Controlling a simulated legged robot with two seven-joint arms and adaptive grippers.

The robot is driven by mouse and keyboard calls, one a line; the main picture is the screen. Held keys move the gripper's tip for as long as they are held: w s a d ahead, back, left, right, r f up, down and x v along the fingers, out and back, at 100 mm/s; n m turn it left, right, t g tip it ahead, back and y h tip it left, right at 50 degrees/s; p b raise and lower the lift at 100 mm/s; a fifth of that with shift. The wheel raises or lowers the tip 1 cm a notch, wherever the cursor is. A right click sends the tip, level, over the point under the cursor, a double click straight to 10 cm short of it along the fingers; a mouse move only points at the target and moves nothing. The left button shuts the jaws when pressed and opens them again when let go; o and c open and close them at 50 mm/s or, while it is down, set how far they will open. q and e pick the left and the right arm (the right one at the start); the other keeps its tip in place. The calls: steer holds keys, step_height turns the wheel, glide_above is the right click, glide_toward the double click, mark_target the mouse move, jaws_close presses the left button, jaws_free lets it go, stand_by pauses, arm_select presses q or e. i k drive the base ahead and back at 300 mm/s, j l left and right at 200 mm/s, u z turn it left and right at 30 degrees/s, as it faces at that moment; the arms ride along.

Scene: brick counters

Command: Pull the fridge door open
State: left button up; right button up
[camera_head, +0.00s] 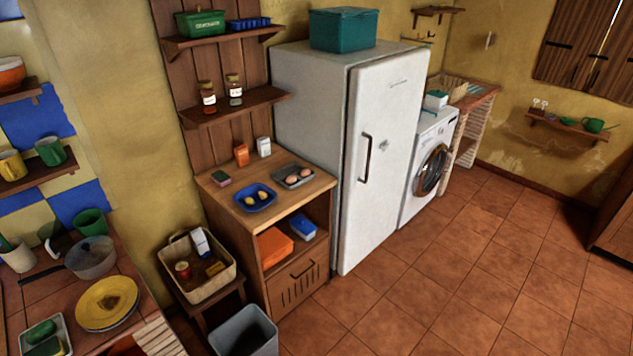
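The white fridge (312,97) stands against the yellow wall in the middle of the view. Its door (385,170) faces right and looks closed. A dark vertical handle (366,158) is on the door's left side, about mid-height. Nothing touches the handle. A teal box (343,30) sits on top of the fridge. Neither of my grippers shows in the head view.
A wooden cabinet (285,188) with trays stands left of the fridge, a washing machine (429,165) right of it. A basket (199,284) and a grey bin (245,333) are at front left. The tiled floor (450,275) before the door is clear.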

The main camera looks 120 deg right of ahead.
mark_target(385, 96)
steer(key=z, duration=4.4)
